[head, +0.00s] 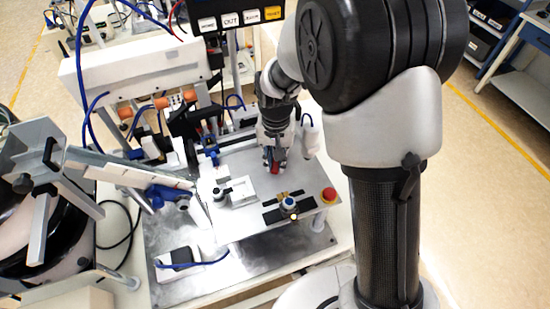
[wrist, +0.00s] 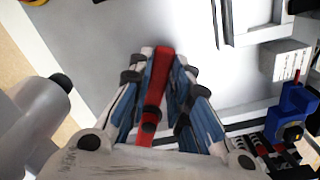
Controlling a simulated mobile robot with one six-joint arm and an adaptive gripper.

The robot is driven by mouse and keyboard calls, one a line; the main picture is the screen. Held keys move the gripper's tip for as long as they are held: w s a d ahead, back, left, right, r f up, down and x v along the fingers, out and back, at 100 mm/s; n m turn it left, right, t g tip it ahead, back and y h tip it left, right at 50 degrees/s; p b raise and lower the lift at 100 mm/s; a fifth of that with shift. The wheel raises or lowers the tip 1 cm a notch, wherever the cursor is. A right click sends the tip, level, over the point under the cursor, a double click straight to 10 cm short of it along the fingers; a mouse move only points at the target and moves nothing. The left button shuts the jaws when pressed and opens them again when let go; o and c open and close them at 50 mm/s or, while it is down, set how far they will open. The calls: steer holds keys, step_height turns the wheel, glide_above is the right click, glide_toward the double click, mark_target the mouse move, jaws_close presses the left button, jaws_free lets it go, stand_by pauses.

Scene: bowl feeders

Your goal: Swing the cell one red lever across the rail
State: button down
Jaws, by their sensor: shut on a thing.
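The red lever (wrist: 157,85) shows in the wrist view as a long red bar between the two fingers of my gripper (wrist: 160,75), which are closed on it from both sides. In the head view my gripper (head: 275,163) points down over the grey plate, and a small bit of the red lever (head: 275,169) shows at its fingertips. The lever's pivot and lower end are hidden by the fingers and the gripper body. I cannot tell which part is the rail.
A red stop button (head: 328,195) and a blue-topped knob (head: 289,203) stand at the plate's front right. A white cylinder (head: 310,137) stands close right of my gripper.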

steer(key=c, duration=1.5)
jaws_free()
step_height(320, 180, up, 12)
steer(key=shift+r, duration=0.1)
steer(key=shift+c, duration=0.4)
